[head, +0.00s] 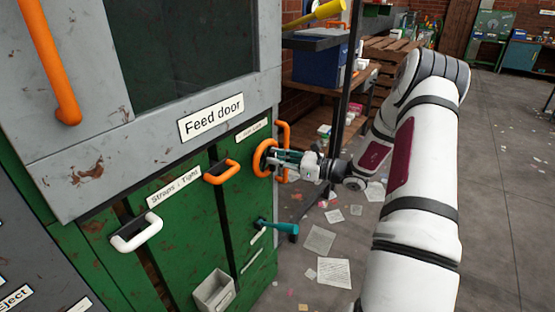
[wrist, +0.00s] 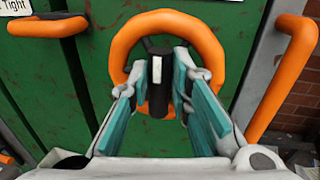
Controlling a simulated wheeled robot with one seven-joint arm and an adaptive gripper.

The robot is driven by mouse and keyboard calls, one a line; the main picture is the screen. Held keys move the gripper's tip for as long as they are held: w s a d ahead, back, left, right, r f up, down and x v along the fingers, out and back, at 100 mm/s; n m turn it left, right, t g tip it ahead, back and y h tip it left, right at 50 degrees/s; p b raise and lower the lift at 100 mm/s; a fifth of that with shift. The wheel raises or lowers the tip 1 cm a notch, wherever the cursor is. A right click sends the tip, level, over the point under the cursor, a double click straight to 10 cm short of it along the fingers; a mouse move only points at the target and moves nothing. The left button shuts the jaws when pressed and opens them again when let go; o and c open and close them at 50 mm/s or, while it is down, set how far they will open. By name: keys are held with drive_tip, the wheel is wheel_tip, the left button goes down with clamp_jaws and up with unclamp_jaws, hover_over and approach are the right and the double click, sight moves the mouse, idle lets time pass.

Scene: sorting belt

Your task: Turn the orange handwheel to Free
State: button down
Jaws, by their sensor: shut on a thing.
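The orange handwheel (head: 260,158) is mounted on the green machine front, below the right end of the "Feed door" label. In the wrist view the handwheel (wrist: 166,22) is a thick orange ring with a dark knob (wrist: 158,95) at its lower middle. My gripper (head: 278,158) reaches it from the right. In the wrist view my gripper (wrist: 165,75) has its teal-padded fingers on both sides of the knob, shut on the handwheel. A small label above the wheel is too small to read. The word Free is not legible in either view.
An orange handle (head: 221,172) is left of the wheel, and an orange upright handle (head: 284,150) is right of it. A teal lever (head: 278,227) sticks out below. A grey bin (head: 214,290) hangs lower left. Papers lie on the floor at right.

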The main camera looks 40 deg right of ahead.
drive_tip(key=shift+a+n, duration=0.15)
drive_tip(key=shift+n, duration=0.35)
drive_tip(key=n+h+b, duration=0.1)
drive_tip(key=n+b, duration=0.3)
drive_tip(key=b, duration=0.2)
drive_tip(key=a+f+n+h+b, duration=0.1)
drive_tip(key=n+b, duration=0.4)
drive_tip(key=b, duration=0.1)
drive_tip(key=n+h+b, duration=0.1)
drive_tip(key=n+b, duration=0.4)
drive_tip(key=b, duration=0.1)
drive_tip(key=shift+s+a+f+g+h, duration=0.15)
drive_tip(key=shift+s+f+g+h, duration=0.1)
drive_tip(key=shift+s+g+h, duration=0.15)
drive_tip(key=shift+b, duration=0.65)
drive_tip(key=c, duration=1.8)
unclamp_jaws()
drive_tip(key=shift+w+r+n, duration=0.1)
drive_tip(key=shift+n, duration=0.2)
drive_tip(key=shift+r, duration=0.1)
